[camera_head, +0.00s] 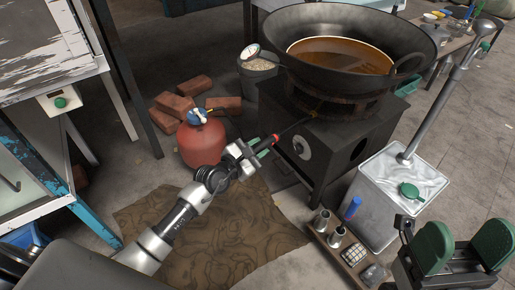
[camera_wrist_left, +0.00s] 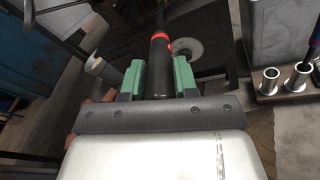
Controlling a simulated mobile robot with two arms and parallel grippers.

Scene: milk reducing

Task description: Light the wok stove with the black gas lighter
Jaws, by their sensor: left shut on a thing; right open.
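My left gripper (camera_head: 258,149) is shut on the black gas lighter (camera_head: 293,130), which has a red band and a long thin tip. In the left wrist view the lighter (camera_wrist_left: 159,68) stands between the green fingers of the left gripper (camera_wrist_left: 158,78). In the head view its tip points up and right to the upper front of the dark wok stove (camera_head: 338,148), near the burner; I cannot tell whether it touches. A large wok (camera_head: 297,58) with brown liquid sits on the stove. No flame shows. My right gripper (camera_head: 455,245) is open and empty at the lower right.
A red gas cylinder (camera_head: 201,143) stands left of the stove, with bricks (camera_head: 183,86) behind it. A metal container (camera_head: 388,205) stands to the right. A low wooden board (camera_head: 335,250) holds metal cups and small items. A brown cloth (camera_head: 215,235) lies on the floor.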

